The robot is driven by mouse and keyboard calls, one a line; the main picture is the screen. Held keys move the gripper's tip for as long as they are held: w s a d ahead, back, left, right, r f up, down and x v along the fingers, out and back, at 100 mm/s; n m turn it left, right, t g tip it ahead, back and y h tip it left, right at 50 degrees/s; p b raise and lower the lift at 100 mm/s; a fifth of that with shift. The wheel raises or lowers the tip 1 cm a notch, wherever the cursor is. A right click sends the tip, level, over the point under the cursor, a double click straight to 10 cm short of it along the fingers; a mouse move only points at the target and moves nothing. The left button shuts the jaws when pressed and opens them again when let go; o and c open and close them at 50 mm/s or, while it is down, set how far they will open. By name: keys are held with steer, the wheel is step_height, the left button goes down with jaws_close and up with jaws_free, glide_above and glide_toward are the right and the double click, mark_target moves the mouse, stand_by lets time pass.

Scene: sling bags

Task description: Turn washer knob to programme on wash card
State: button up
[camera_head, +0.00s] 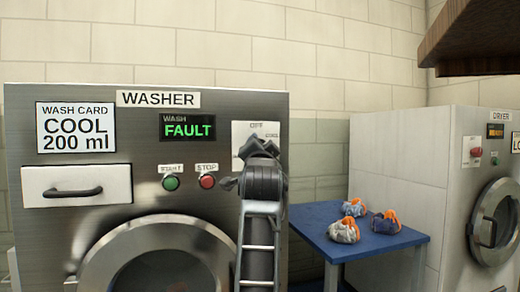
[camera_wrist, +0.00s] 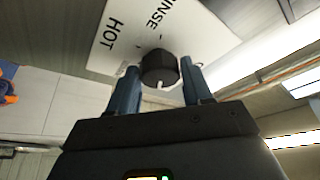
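The washer (camera_head: 110,215) has a wash card (camera_head: 76,127) reading "COOL 200 ml". Its display (camera_head: 187,126) reads "WASH FAULT" in green. The white dial plate (camera_head: 242,132) shows "OFF" at its top; my arm hides most of the rest. In the wrist view, the plate (camera_wrist: 190,35) shows "HOT" and "RINSE". The dark round knob (camera_wrist: 159,72) stands between the two blue fingers of my gripper (camera_wrist: 160,68), with narrow gaps visible beside it. A whitish curved mark shows near the knob; its setting is unclear. In the head view, my gripper (camera_head: 258,148) is at the dial.
A green start button (camera_head: 170,183) and red stop button (camera_head: 207,181) sit left of my arm. A drawer (camera_head: 78,185) and round door lie further left and below. A blue table (camera_head: 320,242) with several small bags and a dryer (camera_head: 400,180) stand right. A brown shelf (camera_head: 475,35) overhangs upper right.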

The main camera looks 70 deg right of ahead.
steer(key=o, duration=0.3)
steer(key=shift+b+v, duration=0.45)
steer(key=shift+v, duration=3.45)
